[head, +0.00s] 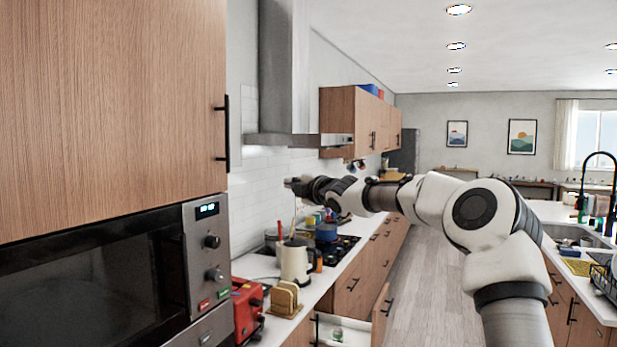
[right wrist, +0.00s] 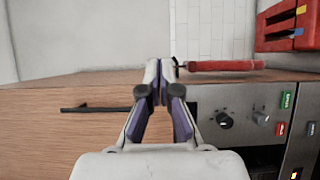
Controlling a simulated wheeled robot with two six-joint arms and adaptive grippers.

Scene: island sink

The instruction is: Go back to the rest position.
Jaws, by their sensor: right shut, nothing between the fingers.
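My right arm comes in from the right in the head view and reaches left across the aisle. Its gripper (head: 292,185) is in front of the tiled wall, above the left counter. In the right wrist view the two fingers of my right gripper (right wrist: 159,75) meet at their tips, with nothing held between them. My left gripper shows in neither view.
A microwave (head: 95,285) is close on the left, under a wooden cabinet (head: 110,100). A cream kettle (head: 296,262), a red toaster (head: 247,312) and a stovetop stand along the left counter. A lower drawer (head: 340,330) is open. The sink island (head: 570,225) is right.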

